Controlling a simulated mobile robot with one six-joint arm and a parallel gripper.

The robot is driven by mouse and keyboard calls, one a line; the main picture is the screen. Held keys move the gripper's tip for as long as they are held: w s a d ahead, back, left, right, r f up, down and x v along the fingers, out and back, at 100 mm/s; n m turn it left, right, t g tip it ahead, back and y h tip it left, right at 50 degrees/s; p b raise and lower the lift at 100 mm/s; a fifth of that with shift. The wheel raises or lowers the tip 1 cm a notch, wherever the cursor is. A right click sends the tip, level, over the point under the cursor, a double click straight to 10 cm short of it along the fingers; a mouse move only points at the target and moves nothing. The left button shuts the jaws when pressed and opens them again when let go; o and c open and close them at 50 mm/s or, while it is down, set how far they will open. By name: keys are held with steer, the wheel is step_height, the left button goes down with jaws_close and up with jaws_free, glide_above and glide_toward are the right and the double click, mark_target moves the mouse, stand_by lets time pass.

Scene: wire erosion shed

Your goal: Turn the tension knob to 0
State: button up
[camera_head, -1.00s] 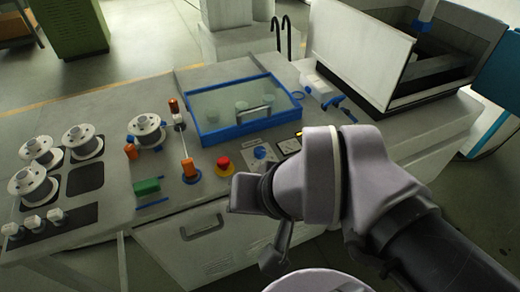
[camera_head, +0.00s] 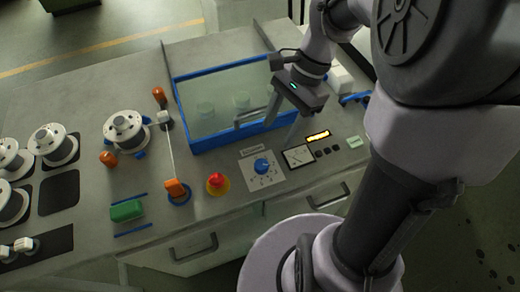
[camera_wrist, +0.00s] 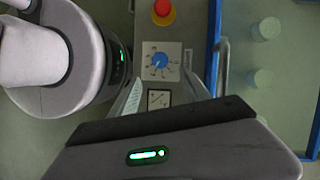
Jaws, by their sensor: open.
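The blue tension knob (camera_head: 262,165) sits on a white dial plate (camera_head: 252,181) with printed marks, on the grey worktop. It also shows in the wrist view (camera_wrist: 159,60), uncovered, with its plate around it; the numbers are too small to read. My gripper (camera_head: 283,125) is open and empty, fingers pointing down, above and a little behind and right of the knob, apart from it. In the wrist view my gripper (camera_wrist: 167,95) has its fingers reaching towards the knob's panel.
A red stop button (camera_head: 217,181) on yellow stands left of the knob. A gauge (camera_head: 298,156) and lit display (camera_head: 318,136) lie to its right. A blue-framed clear cover (camera_head: 205,146) with a handle rises behind. Wire spools (camera_head: 126,130) stand at left.

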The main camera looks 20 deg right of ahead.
mark_target(262, 164)
steer(key=b+x, duration=0.5)
steer(key=x, duration=0.7)
steer(key=shift+r, duration=0.1)
jaws_close()
